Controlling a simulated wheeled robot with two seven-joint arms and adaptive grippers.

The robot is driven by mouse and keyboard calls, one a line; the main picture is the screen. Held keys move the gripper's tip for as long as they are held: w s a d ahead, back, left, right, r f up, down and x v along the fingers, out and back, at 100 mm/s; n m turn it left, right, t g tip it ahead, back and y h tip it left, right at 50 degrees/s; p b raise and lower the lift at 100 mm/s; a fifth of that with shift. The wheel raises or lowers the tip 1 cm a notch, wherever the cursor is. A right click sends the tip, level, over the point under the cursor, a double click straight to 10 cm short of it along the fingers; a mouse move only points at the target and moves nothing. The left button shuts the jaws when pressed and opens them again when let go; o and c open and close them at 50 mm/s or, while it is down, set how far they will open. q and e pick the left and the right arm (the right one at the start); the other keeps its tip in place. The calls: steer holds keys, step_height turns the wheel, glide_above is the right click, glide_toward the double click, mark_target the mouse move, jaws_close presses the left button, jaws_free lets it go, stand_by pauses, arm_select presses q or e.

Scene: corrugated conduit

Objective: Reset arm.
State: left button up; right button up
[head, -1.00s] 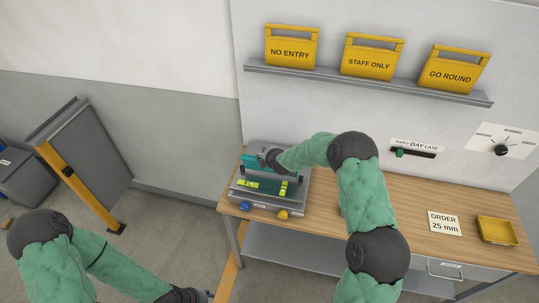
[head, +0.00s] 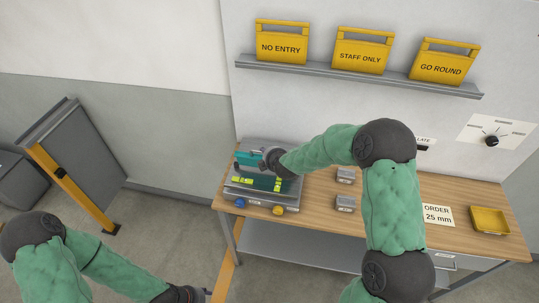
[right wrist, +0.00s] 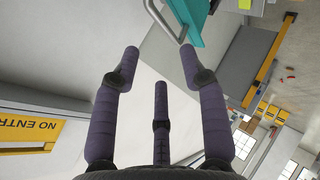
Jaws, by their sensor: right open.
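My right gripper (head: 264,158) is at the teal-topped machine (head: 252,203) on the left end of the bench. Its arm arches across the bench from the right. In the right wrist view the dark fingers of this gripper (right wrist: 158,65) stand apart with nothing between them. A teal part (right wrist: 188,20) and a bent metal bar (right wrist: 163,18) show just beyond the fingertips. I cannot tell whether they touch. My left gripper (head: 190,295) is low at the bottom edge, partly cut off, away from the bench.
The wooden bench (head: 395,197) bears two grey blocks (head: 345,203), an order card reading 25 mm (head: 437,214) and a yellow tray (head: 489,220). Yellow signs (head: 363,50) stand on a wall shelf (head: 350,76). A grey panel with an orange post (head: 70,185) stands left.

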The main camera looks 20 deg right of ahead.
steer(key=shift+s+r, duration=0.15)
stand_by(0.4)
steer(key=s+a+f+m+g+y+b, duration=0.1)
steer(key=s+a+f+m+b, duration=0.25)
steer(key=f, duration=0.65)
steer(key=s+a+f+m+g+y+b, duration=0.1)
steer(key=s+a+f+g+b, duration=0.1)
steer(key=s+f+b, duration=0.6)
steer(key=s+a+f+m+g+y+b, duration=0.1)
steer(key=a+f+m+b, duration=0.2)
steer(key=f, duration=0.9)
steer(key=s+a+f+m+g+y+b, duration=0.1)
steer(key=s+a+f+m+g+b, duration=0.2)
steer(key=s+f+b, duration=0.4)
steer(key=s+a+f+m+g+y+b, duration=0.1)
steer(key=s+a+f+m+g+b, duration=0.2)
steer(key=s+f, duration=1.1)
step_height(320, 180, down, 2)
steer(key=a+m+b, duration=0.2)
steer(key=b, duration=0.3)
steer(key=shift+s+f+b, duration=0.15)
steer(key=shift+f+b, duration=0.1)
steer(key=shift+b, duration=0.05)
steer(key=shift+d, duration=0.1)
steer(key=shift+c, duration=0.5)
